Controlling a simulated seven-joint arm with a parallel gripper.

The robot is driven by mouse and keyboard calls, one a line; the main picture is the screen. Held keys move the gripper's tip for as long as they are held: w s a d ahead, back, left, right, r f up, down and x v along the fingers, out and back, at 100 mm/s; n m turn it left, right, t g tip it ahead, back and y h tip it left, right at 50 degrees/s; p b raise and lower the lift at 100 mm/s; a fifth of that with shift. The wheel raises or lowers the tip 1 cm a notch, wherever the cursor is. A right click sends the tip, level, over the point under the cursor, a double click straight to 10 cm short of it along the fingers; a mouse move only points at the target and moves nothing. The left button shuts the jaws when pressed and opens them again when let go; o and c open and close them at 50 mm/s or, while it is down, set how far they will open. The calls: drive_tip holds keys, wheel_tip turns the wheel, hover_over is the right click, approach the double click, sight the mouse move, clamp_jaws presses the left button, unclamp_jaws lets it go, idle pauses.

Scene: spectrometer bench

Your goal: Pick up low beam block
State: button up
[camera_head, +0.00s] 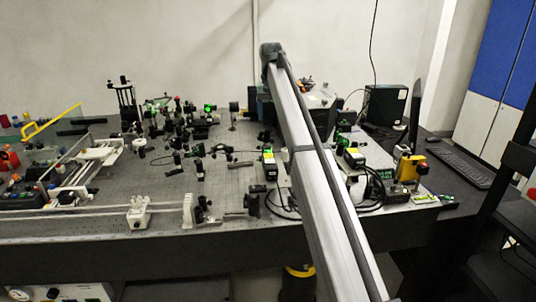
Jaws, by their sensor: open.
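I cannot single out the low beam block with certainty; the bench parts are small in this view. Several small dark optic mounts stand on the grey perforated optical bench (100,231). Among them, a low black piece (254,205) stands near the front edge, left of my arm. A mount (209,108) with a bright green spot stands further back. My arm rises across the middle of the picture from the lower right, and its upper joint is near the back wall. My gripper does not show, and part of the bench behind the arm is hidden.
White rails (85,212) run along the front left of the bench. Black cables (371,198), a yellow device (407,169) and a keyboard (459,164) are to the right. A black box (385,105) stands at the back.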

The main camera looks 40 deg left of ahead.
sight(268, 147)
drive_tip(key=f, duration=1.4)
drive_tip(key=shift+s+a, duration=0.3)
drive_tip(key=shift+a, duration=0.1)
drive_tip(key=c, duration=1.2)
drive_tip(key=shift+o, duration=0.2)
drive_tip(key=shift+r, duration=0.15)
